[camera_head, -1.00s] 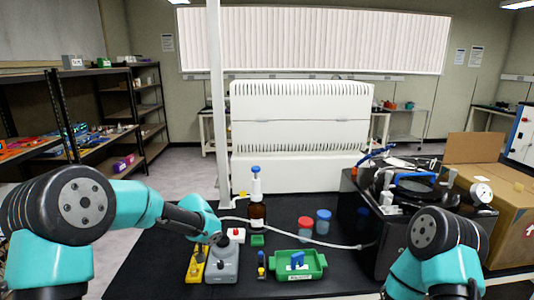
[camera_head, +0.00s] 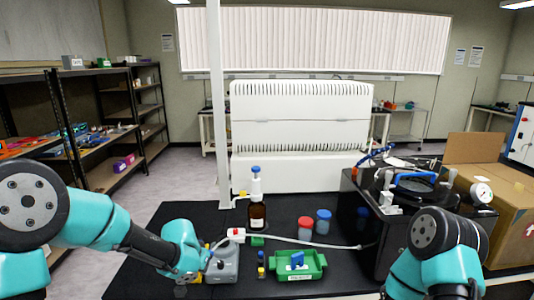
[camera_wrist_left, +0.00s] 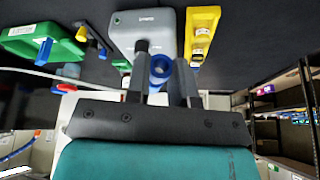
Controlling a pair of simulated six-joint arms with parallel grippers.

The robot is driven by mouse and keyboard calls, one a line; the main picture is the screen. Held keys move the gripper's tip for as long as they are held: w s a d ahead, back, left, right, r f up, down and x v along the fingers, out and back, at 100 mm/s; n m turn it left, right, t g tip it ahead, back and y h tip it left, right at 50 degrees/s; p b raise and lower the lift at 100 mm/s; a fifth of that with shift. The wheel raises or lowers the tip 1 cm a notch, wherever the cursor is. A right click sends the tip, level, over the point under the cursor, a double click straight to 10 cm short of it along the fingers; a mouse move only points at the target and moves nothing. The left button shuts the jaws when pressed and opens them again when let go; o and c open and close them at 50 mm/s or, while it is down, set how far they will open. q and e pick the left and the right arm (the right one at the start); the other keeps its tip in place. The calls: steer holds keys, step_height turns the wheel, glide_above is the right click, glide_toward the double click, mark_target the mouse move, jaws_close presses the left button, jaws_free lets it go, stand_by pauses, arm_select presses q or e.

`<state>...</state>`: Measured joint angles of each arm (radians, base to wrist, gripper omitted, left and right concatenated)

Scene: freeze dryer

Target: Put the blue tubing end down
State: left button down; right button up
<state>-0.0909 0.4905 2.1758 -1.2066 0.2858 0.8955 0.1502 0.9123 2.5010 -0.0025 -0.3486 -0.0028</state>
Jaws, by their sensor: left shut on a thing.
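In the left wrist view, the blue tubing end (camera_wrist_left: 161,69) shows as a blue ring between the two fingers of my left gripper (camera_wrist_left: 163,78), which is shut on it. In the head view, my left gripper (camera_head: 207,256) is by the left side of a grey device (camera_head: 223,265), and the arm hides the blue end. The pale tubing (camera_head: 300,241) runs right across the black bench to the dark apparatus. The left wrist view shows the grey device (camera_wrist_left: 150,25) and a yellow device (camera_wrist_left: 202,32) beyond the fingers. My right gripper is out of view; only its arm shows.
A brown bottle (camera_head: 257,217) with a blue-topped pump stands behind. A green tray (camera_head: 312,262), a red-capped jar (camera_head: 305,228) and a blue-capped jar (camera_head: 323,221) stand to the right. The dark apparatus (camera_head: 372,265) fills the bench's right side.

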arm_select(q)
steer(key=shift+s+f, duration=0.15)
steer(key=shift+s, duration=0.45)
steer(key=shift+d, duration=0.15)
steer(key=s+d+f+m+g+h, duration=0.1)
steer(key=d+f+m, duration=0.1)
steer(key=d+m, duration=0.2)
steer(key=s+d+f+m+g+h, duration=0.1)
steer(key=d+m, duration=0.3)
steer(key=d, duration=0.7)
steer(key=shift+s+f, duration=0.25)
steer(key=shift+f, duration=0.2)
steer(key=shift+d, duration=0.1)
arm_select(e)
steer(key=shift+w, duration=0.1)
